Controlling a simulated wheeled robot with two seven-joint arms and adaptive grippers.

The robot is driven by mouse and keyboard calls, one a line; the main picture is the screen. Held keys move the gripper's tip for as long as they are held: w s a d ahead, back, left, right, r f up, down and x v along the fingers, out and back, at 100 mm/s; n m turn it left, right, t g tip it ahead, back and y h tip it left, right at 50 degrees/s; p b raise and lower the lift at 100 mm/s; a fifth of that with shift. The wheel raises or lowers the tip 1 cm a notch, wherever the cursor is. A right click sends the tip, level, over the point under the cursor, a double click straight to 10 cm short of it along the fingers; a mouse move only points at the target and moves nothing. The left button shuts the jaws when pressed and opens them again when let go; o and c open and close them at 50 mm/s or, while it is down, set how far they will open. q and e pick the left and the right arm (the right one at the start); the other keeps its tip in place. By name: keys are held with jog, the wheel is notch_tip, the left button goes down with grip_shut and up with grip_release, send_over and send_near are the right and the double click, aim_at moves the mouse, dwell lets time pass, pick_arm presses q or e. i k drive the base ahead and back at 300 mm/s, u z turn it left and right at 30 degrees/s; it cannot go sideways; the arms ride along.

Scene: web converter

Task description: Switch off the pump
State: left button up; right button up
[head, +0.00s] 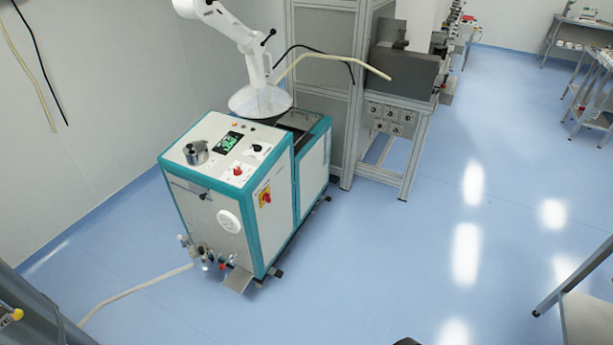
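A white cabinet with teal edges (226,218), which looks like the pump unit, stands on the floor left of centre in the head view. Its top panel has a lit green display (230,141), a red knob (238,171) and a black knob (257,148). A red rotary switch on a yellow plate (265,196) is on its right side face. The switch's exact position is too small to read. A round white dial (229,221) is on the front face. Neither of my grippers is in view.
A pale hose (135,290) lies on the floor at front left. A metal-framed machine (400,110) stands behind. Blue floor (400,260) is open right of the cabinet. A table edge (590,315) is at lower right.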

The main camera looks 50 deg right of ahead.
aim_at(257, 148)
jog(key=z, duration=1.25)
jog(key=k, duration=0.6)
jog(key=u, duration=0.45)
jog(key=i, duration=1.45)
jog(key=z, duration=0.95)
jog(key=i, duration=0.55)
jog(key=z, duration=0.6)
